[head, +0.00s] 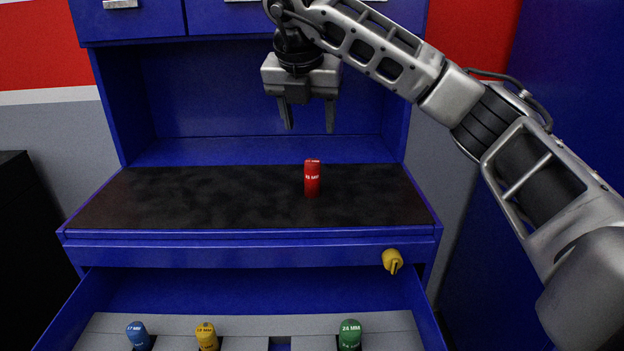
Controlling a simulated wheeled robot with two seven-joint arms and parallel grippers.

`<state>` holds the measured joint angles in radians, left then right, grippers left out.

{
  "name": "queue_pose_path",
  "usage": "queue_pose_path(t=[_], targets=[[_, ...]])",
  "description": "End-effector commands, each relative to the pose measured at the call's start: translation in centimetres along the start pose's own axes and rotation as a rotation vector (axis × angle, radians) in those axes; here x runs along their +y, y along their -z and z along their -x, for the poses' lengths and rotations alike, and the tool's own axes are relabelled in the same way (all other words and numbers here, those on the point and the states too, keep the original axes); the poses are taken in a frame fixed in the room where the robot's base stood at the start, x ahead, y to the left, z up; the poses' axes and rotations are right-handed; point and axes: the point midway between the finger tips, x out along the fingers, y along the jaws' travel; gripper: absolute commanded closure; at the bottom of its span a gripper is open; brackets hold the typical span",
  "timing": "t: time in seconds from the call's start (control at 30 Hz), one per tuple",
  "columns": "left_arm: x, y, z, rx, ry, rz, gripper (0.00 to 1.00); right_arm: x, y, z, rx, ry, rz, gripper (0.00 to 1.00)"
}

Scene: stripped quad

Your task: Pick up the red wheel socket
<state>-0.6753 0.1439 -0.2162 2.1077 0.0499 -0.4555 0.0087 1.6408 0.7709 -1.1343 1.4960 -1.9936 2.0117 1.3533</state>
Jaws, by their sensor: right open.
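The red wheel socket (312,179) stands upright on the black mat of the blue workbench, right of the middle. White lettering shows near its top. My right gripper (309,117) hangs above it in the picture, fingers pointing down, open and empty. A clear gap separates the fingertips from the socket's top. My left gripper is out of view.
The black mat (200,195) is otherwise bare. Below it, an open drawer (260,319) holds a blue socket (139,336), a yellow socket (207,336) and a green socket (349,336). A yellow piece (392,260) sticks out at the bench front. Cabinet walls flank the worktop.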

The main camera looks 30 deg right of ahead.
Motion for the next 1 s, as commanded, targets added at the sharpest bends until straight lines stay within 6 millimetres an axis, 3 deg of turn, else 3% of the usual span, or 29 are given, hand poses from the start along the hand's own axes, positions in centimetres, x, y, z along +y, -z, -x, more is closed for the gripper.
queue_pose_path(t=[0.03,0.3,0.63,0.83,1.0], targets=[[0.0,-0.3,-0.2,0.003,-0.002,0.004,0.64,0.0,0.3,-1.6,0.007,0.004,0.001,0.45],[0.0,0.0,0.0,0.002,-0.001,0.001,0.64,-0.1,0.1,-6.8,0.004,0.004,0.001,0.45],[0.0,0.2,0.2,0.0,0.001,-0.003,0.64,0.1,0.0,-9.6,0.004,0.001,0.002,0.45],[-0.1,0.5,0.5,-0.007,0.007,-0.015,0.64,0.4,-0.1,-12.6,0.005,0.002,0.001,0.45],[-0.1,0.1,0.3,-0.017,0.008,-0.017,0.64,0.4,-0.1,-13.9,0.003,0.0,0.001,0.45]])
